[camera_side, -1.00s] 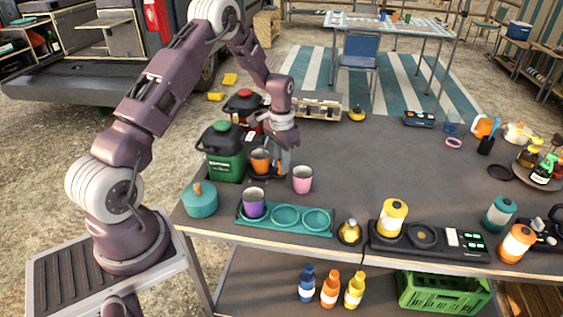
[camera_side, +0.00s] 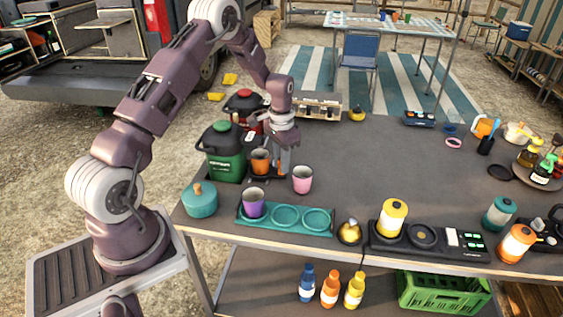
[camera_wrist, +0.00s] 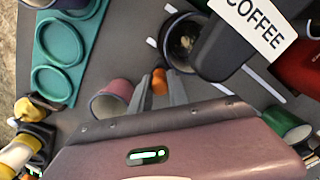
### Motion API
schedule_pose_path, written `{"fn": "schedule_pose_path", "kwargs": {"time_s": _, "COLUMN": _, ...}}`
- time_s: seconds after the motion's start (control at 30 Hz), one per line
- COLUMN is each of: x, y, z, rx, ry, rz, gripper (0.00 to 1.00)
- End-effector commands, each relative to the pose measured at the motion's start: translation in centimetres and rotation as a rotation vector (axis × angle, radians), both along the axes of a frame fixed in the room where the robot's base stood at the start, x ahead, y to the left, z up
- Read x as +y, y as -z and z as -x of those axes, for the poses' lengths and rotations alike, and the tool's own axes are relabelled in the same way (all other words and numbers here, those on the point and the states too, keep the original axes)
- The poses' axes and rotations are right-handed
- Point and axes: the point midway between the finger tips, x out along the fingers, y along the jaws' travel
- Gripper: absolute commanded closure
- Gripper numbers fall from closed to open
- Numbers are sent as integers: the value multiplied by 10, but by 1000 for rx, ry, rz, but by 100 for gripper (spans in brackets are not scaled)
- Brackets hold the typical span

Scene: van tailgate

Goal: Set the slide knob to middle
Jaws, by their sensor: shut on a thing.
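A small orange knob (camera_wrist: 159,82) shows between my fingertips in the wrist view; I take it to be the slide knob. My gripper (camera_wrist: 157,84) is shut on it. Its travel and end marks are not clear. In the side view, my gripper (camera_side: 283,169) points down at the table behind the pink cup and to the right of the orange cup. The knob is hidden there by the fingers and cups.
The pink cup (camera_side: 302,180) stands close by my fingers. The orange cup (camera_side: 260,162) stands by the green dispenser (camera_side: 225,158). A teal tray (camera_side: 243,221) holds a purple cup (camera_side: 253,203).

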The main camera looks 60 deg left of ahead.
Motion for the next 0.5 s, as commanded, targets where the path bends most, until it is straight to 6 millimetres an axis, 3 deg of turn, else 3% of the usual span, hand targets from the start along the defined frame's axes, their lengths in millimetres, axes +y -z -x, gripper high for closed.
{"fn": "schedule_pose_path", "kwargs": {"time_s": 0.27, "x": 3, "y": -1, "z": -4, "rx": -4, "ry": 0, "rz": -2, "gripper": 100}}
{"fn": "schedule_pose_path", "kwargs": {"time_s": 0.5, "x": 44, "y": 0, "z": -44, "rx": -6, "ry": -4, "rz": -3, "gripper": 100}}
